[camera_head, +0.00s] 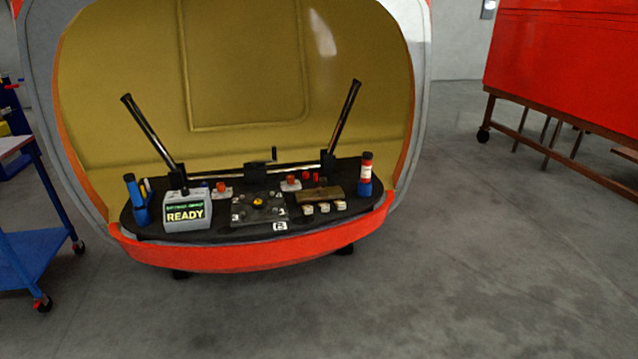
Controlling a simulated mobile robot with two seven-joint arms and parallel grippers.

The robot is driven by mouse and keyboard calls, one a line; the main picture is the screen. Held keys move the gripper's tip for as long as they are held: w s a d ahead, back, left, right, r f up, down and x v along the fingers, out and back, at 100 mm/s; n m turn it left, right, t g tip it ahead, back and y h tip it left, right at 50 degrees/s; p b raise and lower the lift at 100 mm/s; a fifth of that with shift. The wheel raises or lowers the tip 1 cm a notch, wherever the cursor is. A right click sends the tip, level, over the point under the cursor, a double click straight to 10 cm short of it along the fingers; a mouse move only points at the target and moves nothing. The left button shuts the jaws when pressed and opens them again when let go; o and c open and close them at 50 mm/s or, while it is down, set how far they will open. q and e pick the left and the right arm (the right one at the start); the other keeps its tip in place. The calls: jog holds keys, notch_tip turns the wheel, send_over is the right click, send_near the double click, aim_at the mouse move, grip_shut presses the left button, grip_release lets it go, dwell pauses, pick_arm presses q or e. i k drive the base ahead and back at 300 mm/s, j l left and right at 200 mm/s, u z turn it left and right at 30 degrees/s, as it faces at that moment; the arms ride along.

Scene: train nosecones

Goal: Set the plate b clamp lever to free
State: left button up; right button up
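A dark square plate (259,207) lies in the middle of the black shelf (228,233) inside the open nosecone. A long dark lever (146,130) leans up to the left, and another long dark lever (345,115) leans up to the right. A small dark upright handle (274,154) stands on the crossbar (225,170) behind the plate. I cannot tell which of these is the plate b clamp lever, or its setting. Neither of my grippers is in view.
A blue cart (40,245) is at the left, a red body on a stand (565,65) at the right. The front floor is clear.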

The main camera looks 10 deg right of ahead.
aim_at(319, 190)
jog(key=i+l+u, duration=0.2)
jog(key=i+l, duration=0.3)
jog(key=i+l+u, duration=0.15)
jog(key=i+l, duration=0.4)
jog(key=i+l+u, duration=0.2)
jog(key=i+l, duration=0.3)
jog(key=l, duration=0.25)
